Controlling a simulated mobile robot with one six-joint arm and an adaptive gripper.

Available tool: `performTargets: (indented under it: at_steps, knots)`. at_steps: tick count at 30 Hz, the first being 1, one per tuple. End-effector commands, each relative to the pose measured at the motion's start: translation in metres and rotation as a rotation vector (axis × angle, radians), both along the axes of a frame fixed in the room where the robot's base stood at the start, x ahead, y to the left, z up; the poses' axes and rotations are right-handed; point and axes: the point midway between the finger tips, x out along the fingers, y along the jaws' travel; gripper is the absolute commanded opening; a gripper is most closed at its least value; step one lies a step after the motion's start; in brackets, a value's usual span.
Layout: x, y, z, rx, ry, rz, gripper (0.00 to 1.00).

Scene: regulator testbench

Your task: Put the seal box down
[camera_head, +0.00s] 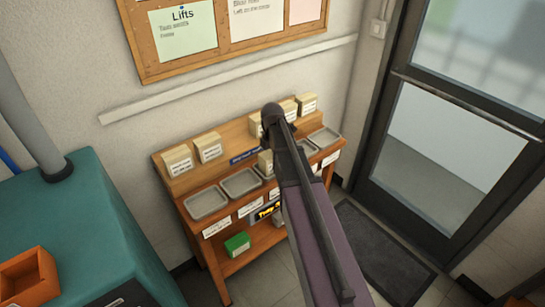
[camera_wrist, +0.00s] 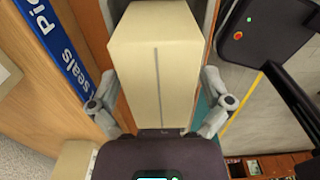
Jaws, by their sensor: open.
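A beige seal box (camera_wrist: 153,75) with a dark line down its face fills the middle of the wrist view. The fingers of my gripper (camera_wrist: 160,104) are open, one on each side of it. In the head view, a small beige box (camera_head: 265,162) beside the blue label, partly behind my arm, appears to be the same one. It seems to stand on the wooden rack (camera_head: 218,172). Its underside is hidden, and my gripper is mostly hidden by my arm there.
Other beige boxes (camera_head: 209,147) stand on the rack's upper shelf. Metal trays (camera_head: 207,202) line the tier below, and a green box (camera_head: 237,244) is lower down. A blue "seals" sign (camera_wrist: 58,45) lies close left of the box. A door (camera_head: 440,140) is to the right.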

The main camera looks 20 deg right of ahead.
Motion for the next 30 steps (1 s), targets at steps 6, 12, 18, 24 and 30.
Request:
performTargets:
  at_steps: [6, 12, 18, 24, 30]
  knots:
    - [0.0, 0.0, 0.0, 0.0, 0.0, 0.0, 1.0]
    - [0.0, 0.0, 0.004, 0.0, 0.0, 0.0, 1.0]
    - [0.0, 0.0, 0.014, 0.0, 0.0, 0.0, 1.0]
    - [0.0, 0.0, 0.029, 0.0, 0.0, 0.0, 1.0]
    - [0.0, 0.0, 0.046, 0.0, 0.0, 0.0, 1.0]
